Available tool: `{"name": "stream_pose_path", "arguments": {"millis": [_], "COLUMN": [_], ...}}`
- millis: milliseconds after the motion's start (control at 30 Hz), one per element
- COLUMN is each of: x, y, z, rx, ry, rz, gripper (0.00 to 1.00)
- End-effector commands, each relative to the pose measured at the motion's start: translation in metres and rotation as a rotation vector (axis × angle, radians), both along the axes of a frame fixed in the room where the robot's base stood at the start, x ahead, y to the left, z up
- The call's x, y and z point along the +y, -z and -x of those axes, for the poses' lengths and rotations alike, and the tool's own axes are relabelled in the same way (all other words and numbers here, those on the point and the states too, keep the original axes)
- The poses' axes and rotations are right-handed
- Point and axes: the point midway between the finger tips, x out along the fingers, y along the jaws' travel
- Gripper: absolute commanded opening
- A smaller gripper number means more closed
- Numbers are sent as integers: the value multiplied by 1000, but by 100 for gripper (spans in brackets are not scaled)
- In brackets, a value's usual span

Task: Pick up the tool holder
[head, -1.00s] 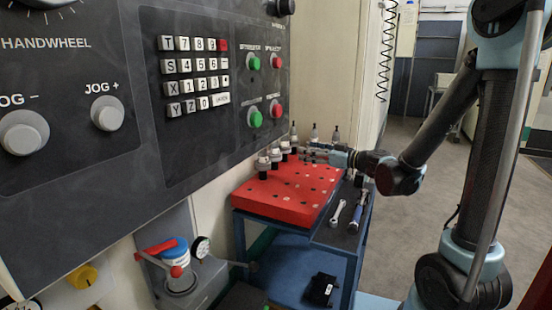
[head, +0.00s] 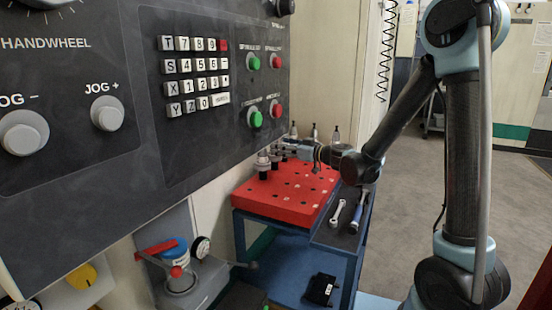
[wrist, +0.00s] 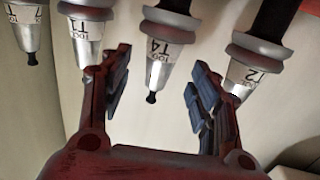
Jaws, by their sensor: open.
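Several tool holders with metal cones and dark stems stand on the red block (head: 282,200); the nearest holder (head: 263,163) is at its left edge. The wrist view shows a row of them upside down: the holder marked T4 (wrist: 160,48) in the middle, T1 (wrist: 87,30) to its left, T2 (wrist: 245,62) to its right. My gripper (wrist: 160,80) is open, its two padded fingers on either side of T4's tip, with gaps showing. The right finger overlaps T2 and the left one overlaps T1 in the picture; contact cannot be told.
The control panel (head: 190,140) overhangs close to the holders on the left. A wrench (head: 337,213) and another hand tool (head: 358,212) lie on the blue cart's dark side shelf. Another holder (wrist: 28,25) shows at the wrist view's left. Open floor (head: 410,215) lies right of the cart.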

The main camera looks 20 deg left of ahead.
Motion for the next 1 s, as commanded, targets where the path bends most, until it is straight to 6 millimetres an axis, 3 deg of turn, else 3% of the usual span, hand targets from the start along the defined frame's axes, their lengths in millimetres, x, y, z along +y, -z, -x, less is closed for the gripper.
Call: {"name": "stream_pose_path", "arguments": {"millis": [300,567,800,833,1000], "x": [39,42,42,42,42], "y": [4,4,4,4,3], "z": [-12,-14,-14,-14,-14], "rx": [0,0,0,0,1], "ry": [-2,-1,-1,-1,0], "rz": [0,0,0,0,0], "gripper": [56,56,4,0,0]}}
